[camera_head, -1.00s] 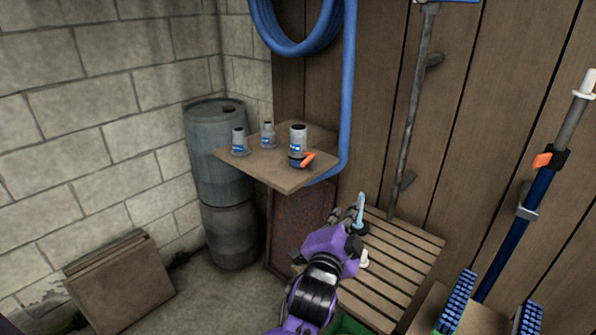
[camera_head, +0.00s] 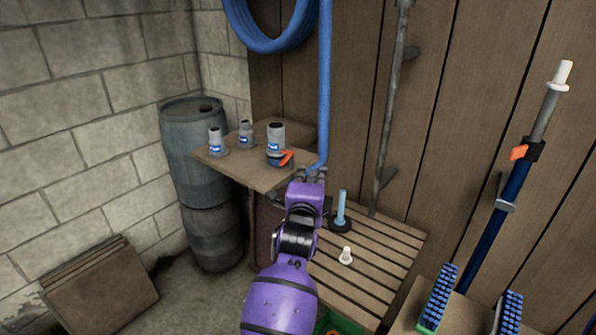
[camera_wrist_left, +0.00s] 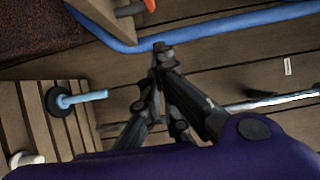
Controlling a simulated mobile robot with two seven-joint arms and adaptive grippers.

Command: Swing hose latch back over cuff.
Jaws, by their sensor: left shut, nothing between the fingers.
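The hose cuff (camera_head: 275,158) is a dark blue and grey collar at the base of a grey cylinder on the wooden shelf (camera_head: 238,168). Its orange latch (camera_head: 287,158) sticks out to the right, towards the hose. Part of the orange latch also shows at the top of the left wrist view (camera_wrist_left: 150,5). My left gripper (camera_head: 311,176) is shut and empty, just beyond the shelf's right front edge and below the latch, apart from it. In the left wrist view its closed fingertips (camera_wrist_left: 164,54) are near the blue hose (camera_wrist_left: 190,31). My right gripper is not in view.
Two smaller grey fittings (camera_head: 217,142) (camera_head: 245,133) stand on the shelf's left part. The blue hose (camera_head: 325,90) runs down the plank wall beside the shelf. A slatted bench (camera_head: 385,262) below holds a blue-handled tool (camera_head: 340,210) and a white piece (camera_head: 346,256).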

